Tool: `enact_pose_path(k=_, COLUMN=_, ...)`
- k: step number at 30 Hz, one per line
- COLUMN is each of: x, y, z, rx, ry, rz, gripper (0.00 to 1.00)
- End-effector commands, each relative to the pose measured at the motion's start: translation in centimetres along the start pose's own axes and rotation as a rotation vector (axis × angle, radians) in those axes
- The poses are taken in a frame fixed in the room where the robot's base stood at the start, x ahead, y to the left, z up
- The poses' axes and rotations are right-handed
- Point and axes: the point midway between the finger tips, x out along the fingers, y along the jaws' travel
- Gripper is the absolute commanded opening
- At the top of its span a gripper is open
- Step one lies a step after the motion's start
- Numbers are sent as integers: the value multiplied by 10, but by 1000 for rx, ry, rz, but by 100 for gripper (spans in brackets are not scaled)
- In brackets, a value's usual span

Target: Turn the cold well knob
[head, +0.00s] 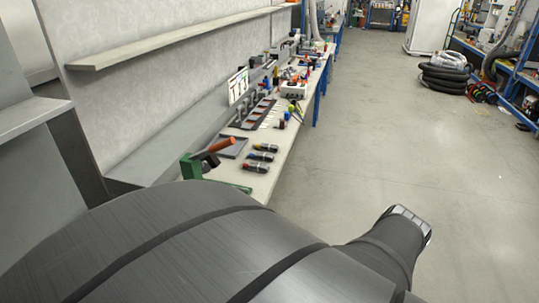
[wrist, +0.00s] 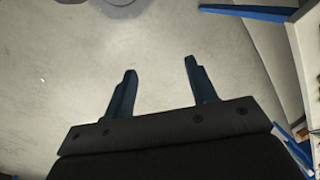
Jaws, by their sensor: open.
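My gripper (wrist: 161,70) shows in the wrist view with its two dark blue fingers spread apart and nothing between them. Bare grey floor lies behind the fingers. In the head view my dark arm fills the lower part, and the gripper's fingers cannot be made out. I cannot pick out a cold well knob in either view. The workbench (head: 262,184) runs away from me along the left wall, and my arm hides its near end.
Screwdrivers (head: 262,157), a green vise-like tool (head: 191,167) and a dark tray (head: 232,147) lie on the bench. A shelf (head: 170,45) juts from the wall above. Black hoses (head: 446,78) are stacked at the far right. The floor (head: 400,150) between is clear.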

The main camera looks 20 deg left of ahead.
Motion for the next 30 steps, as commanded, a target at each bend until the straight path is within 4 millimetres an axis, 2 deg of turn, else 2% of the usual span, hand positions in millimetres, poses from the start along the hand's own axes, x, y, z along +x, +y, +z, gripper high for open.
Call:
enact_pose_path(k=1, x=11, y=-13, z=4, rx=0, ry=-72, rz=-41, gripper=52)
enact_pose_path(k=6, x=37, y=-57, z=18, rx=22, ry=-284, rz=-189, gripper=52)
enact_pose_path(k=15, x=71, y=-131, z=39, rx=111, ry=-629, rz=-430, gripper=52)
enact_pose_path(k=24, x=104, y=-195, z=49, rx=277, ry=-906, rz=-646, gripper=52)
enact_pose_path(k=30, x=133, y=-228, z=49, rx=425, ry=-1032, rz=-773, gripper=52)
